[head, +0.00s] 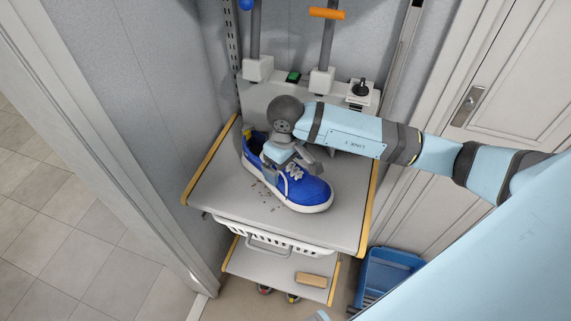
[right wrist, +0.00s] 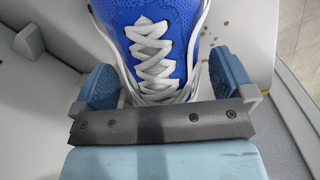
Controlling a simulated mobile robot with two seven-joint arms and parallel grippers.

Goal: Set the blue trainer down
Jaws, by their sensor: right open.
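The blue trainer (head: 304,190) has white laces and a white sole. It rests upright on the grey top (head: 230,182) of the stand, its toe toward the lower right. My right gripper (head: 283,162) is over the trainer from above, and part of the shoe's middle is hidden behind it. In the right wrist view the laced front of the trainer (right wrist: 153,50) lies between the two blue fingers of my right gripper (right wrist: 160,84). The fingers are apart, with gaps between them and the shoe's sides. My left gripper is not in view.
Small brown specks (head: 266,200) lie on the top beside the trainer. Behind stand a lever with an orange handle (head: 327,14), a green switch (head: 293,77) and a black knob (head: 360,88). Below are a white basket (head: 275,240), a brush-like block (head: 311,279) and a blue bin (head: 387,272).

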